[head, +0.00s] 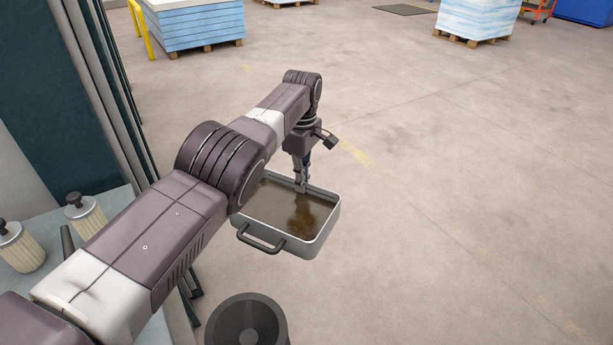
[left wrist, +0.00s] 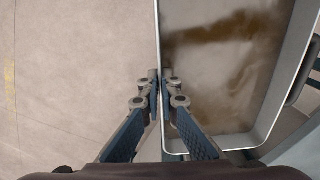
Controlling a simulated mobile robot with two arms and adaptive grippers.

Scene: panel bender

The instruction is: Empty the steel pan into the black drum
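The steel pan (head: 327,230) is a shallow rectangular tray with a dark bar handle and a brown, wet-looking film or liquid inside. It looks about level; I cannot tell how high it is above the floor. My left gripper (head: 300,187) is shut on the pan's far wall. In the left wrist view, the fingers of my left gripper (left wrist: 158,90) are on either side of the rim of the pan (left wrist: 284,85). The black drum (head: 247,323) is at the bottom of the head view, nearer than the pan and partly cut off. My right gripper is not in view.
A bench (head: 52,225) at the left carries two ribbed cylinders with dark caps (head: 88,214). A tall dark green machine (head: 40,120) stands behind it. Pallet stacks (head: 205,25) are at the back. The floor to the right is clear.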

